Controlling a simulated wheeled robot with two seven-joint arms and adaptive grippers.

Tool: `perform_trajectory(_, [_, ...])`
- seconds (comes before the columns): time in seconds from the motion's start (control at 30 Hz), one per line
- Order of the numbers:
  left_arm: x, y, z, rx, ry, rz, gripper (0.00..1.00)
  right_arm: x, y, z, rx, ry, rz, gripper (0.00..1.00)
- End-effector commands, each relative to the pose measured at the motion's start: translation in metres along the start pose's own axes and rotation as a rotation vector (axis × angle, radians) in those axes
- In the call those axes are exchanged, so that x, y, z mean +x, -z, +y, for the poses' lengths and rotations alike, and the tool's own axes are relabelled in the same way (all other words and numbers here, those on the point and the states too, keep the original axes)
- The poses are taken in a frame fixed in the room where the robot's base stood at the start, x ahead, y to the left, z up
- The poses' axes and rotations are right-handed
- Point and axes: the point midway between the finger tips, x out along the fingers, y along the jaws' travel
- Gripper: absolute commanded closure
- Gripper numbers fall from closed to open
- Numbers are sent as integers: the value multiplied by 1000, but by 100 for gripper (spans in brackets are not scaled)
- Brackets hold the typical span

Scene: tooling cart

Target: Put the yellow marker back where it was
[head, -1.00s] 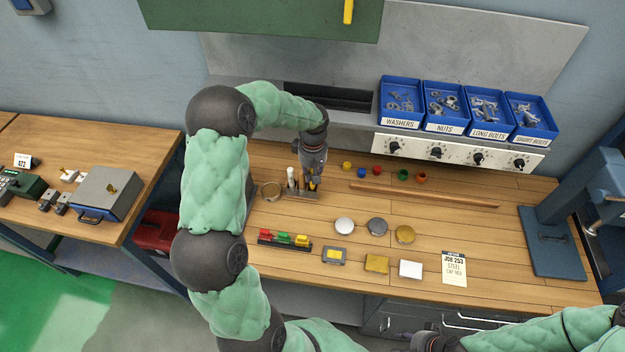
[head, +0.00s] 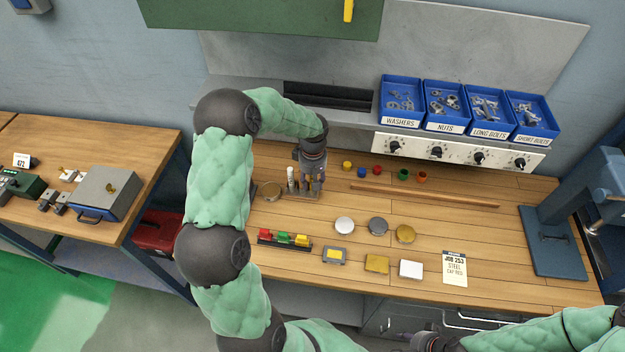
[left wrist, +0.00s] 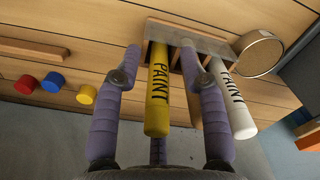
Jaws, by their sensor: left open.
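The yellow marker (left wrist: 158,95), lettered PAINT, stands in a slot of the grey marker holder (left wrist: 190,33) in the left wrist view. My left gripper (left wrist: 160,58) is open, with one finger on each side of the marker; I cannot tell whether either touches it. In the head view my left gripper (head: 313,189) is over the right part of the holder and hides the yellow marker. A white marker (left wrist: 234,105) stands in the holder to the right, outside the fingers. A tan rod (left wrist: 193,95) is partly hidden between the two.
A round tin (head: 271,191) stands just left of the holder. Several small coloured caps (head: 377,170) and a wooden strip (head: 425,195) lie to the right. Discs (head: 377,226) and blocks lie nearer the front. Blue bins (head: 401,100) stand on the back shelf.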

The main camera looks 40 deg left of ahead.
Motion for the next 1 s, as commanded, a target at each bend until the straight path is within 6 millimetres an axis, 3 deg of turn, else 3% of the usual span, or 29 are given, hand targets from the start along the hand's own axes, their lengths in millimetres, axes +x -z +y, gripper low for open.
perform_trajectory(0.23, [-13, 1, 1, -1, -2, 2, 58, -4, 0, -1, 0, 0, 0, 60])
perform_trajectory(0.7, [-101, 0, 0, -1, -3, 2, 58, -9, 0, -3, 0, 0, 0, 60])
perform_trajectory(1.0, [-123, 0, 0, 1, -1, 1, 58, -10, 0, -4, 0, 0, 0, 60])
